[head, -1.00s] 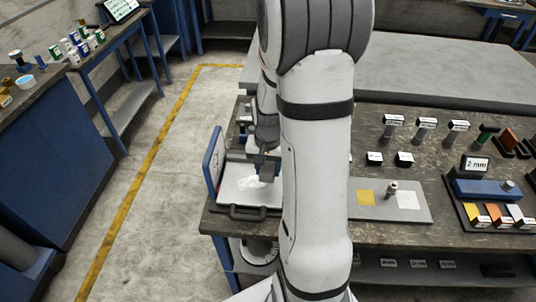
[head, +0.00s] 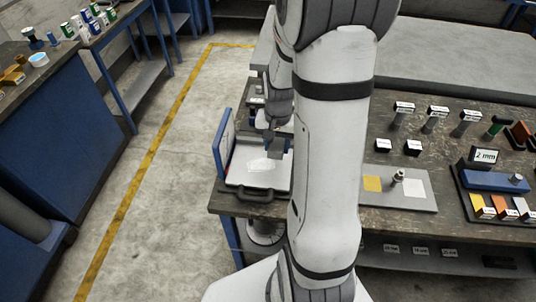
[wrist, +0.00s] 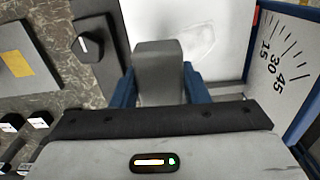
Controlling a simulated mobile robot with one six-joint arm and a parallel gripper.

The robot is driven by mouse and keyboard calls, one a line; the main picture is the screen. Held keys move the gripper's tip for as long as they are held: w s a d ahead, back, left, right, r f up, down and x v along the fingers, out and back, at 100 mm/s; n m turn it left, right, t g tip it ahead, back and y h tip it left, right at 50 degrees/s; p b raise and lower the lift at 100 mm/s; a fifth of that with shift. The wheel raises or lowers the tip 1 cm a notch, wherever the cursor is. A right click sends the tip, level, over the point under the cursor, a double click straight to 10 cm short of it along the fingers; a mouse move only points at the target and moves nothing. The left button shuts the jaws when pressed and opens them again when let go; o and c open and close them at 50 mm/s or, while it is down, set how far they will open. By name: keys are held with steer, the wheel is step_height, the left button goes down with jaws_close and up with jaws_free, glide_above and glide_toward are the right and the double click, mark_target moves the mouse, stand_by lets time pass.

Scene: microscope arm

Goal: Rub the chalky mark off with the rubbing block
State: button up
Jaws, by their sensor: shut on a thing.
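My gripper (head: 273,140) is shut on a grey rubbing block, with a blue finger on either side of it in the wrist view (wrist: 158,88). The block (wrist: 158,65) is held over the near edge of a white plate (wrist: 165,18). I cannot tell whether it touches the plate. The chalky mark (wrist: 195,42) is a faint pale smear on the plate, just beyond and right of the block. In the head view the mark (head: 260,164) is a whitish patch on the plate (head: 240,178), in front and left of my gripper.
A blue upright panel (head: 223,143) stands at the plate's left side; its angle scale shows in the wrist view (wrist: 280,65). A black handle (head: 252,195) is at the plate's front. A grey board with yellow and white squares (head: 395,200) lies to the right.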

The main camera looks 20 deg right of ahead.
steer(key=shift+w+f+b, duration=0.25)
steer(key=shift+f+b, duration=0.25)
steer(key=shift+b, duration=0.75)
steer(key=shift+d+b, duration=0.1)
steer(key=shift+b, duration=0.6)
steer(key=shift+r, duration=0.1)
